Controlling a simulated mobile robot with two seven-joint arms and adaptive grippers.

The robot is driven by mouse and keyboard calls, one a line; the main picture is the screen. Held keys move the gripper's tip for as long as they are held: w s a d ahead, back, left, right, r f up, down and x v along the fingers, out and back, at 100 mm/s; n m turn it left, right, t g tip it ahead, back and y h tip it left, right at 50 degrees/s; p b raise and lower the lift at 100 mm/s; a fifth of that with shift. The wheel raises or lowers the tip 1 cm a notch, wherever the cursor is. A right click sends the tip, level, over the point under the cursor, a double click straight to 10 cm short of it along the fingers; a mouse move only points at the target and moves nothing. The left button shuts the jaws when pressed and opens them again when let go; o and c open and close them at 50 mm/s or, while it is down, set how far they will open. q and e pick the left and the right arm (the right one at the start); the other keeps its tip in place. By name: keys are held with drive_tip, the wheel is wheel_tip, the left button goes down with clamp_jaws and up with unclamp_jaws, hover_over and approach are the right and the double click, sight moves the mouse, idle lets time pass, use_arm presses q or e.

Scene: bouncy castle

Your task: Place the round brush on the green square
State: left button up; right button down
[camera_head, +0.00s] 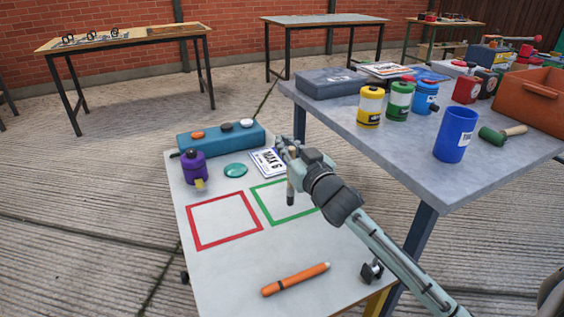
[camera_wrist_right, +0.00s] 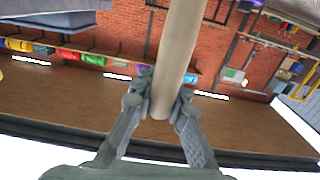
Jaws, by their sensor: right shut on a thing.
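My right gripper (camera_head: 288,152) is shut on a slim, pale wooden handle, which I take to be the round brush (camera_head: 290,190). The handle hangs roughly upright below the fingers, over the green square. In the right wrist view the pale handle (camera_wrist_right: 179,45) passes between the two fingers of my right gripper (camera_wrist_right: 163,95); no bristles can be made out. The green square (camera_head: 257,204) is an outline on the white low table, partly covered by my right wrist. I cannot tell whether the handle's lower end touches the table. My left gripper is not in view.
A red square outline (camera_head: 192,222) lies left of the green one. A purple bottle (camera_head: 194,168), teal disc (camera_head: 235,170), blue box (camera_head: 222,139) and printed card (camera_head: 266,161) sit behind. An orange marker (camera_head: 295,279) lies in front. A higher grey table (camera_head: 400,150) stands right.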

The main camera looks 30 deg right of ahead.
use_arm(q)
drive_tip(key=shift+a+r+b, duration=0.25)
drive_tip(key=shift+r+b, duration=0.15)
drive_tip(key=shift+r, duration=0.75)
use_arm(e)
drive_tip(key=w+f, duration=0.3)
drive_tip(key=f, duration=0.3)
drive_tip(key=shift+d, duration=0.35)
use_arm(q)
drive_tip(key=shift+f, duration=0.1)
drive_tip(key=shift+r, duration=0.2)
use_arm(e)
drive_tip(key=c, duration=1.5)
unclamp_jaws()
drive_tip(key=shift+f, duration=0.1)
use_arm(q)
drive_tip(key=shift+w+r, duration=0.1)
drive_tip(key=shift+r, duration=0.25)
use_arm(e)
drive_tip(key=s, duration=1.2)
drive_tip(key=shift+a, duration=0.35)
